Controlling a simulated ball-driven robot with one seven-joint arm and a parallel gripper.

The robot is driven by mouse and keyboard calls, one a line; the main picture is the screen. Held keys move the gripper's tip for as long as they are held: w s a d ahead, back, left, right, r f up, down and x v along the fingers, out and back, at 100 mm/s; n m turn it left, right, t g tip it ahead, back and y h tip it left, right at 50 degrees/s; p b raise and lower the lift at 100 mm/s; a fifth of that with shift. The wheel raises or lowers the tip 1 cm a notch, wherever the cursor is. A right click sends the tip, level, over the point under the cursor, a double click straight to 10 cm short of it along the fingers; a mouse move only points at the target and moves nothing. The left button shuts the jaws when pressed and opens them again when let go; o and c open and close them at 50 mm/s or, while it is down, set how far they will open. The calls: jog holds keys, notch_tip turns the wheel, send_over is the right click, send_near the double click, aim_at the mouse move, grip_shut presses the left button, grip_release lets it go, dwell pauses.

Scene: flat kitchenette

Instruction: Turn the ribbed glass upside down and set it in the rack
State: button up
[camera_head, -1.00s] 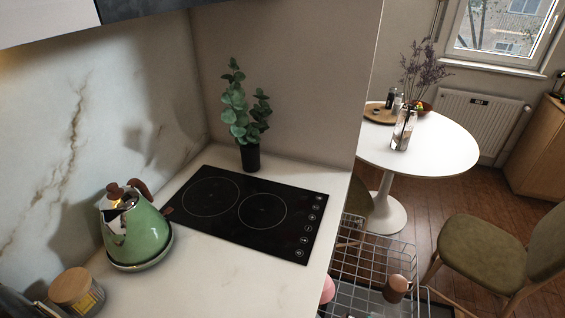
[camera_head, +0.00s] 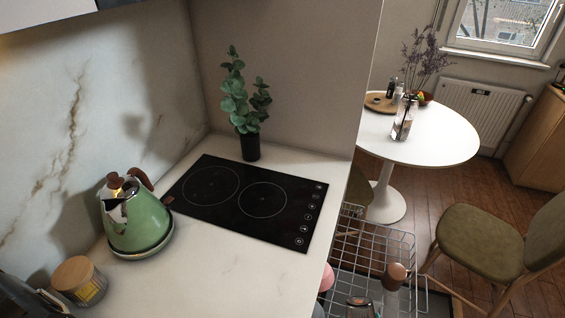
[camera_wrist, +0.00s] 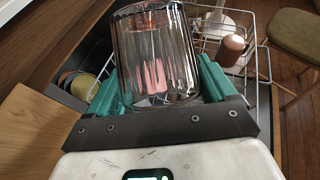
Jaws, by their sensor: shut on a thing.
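The clear ribbed glass (camera_wrist: 155,40) is between the two teal fingers of my gripper (camera_wrist: 160,82) in the wrist view. My gripper is shut on its sides. Pink shapes show through the glass. I cannot tell for sure which end is its rim. The wire rack (camera_head: 376,240) stands low, right of the counter; the rack also shows behind the glass in the wrist view (camera_wrist: 262,52). A clear, reddish-tinted shape, probably the glass, shows at the bottom edge of the head view, in front of the rack.
A brown-topped item (camera_head: 395,276) stands in the rack. A pink thing (camera_head: 327,277) is by the counter edge. Plates (camera_wrist: 78,86) sit left of the glass in the wrist view. A kettle (camera_head: 137,222), hob (camera_head: 235,205) and lidded jar (camera_head: 80,282) are on the counter. A chair (camera_head: 490,240) stands right.

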jog(key=shift+m, duration=0.5)
jog(key=n, duration=0.9)
jog(key=shift+b, duration=0.3)
jog(key=n, duration=0.9)
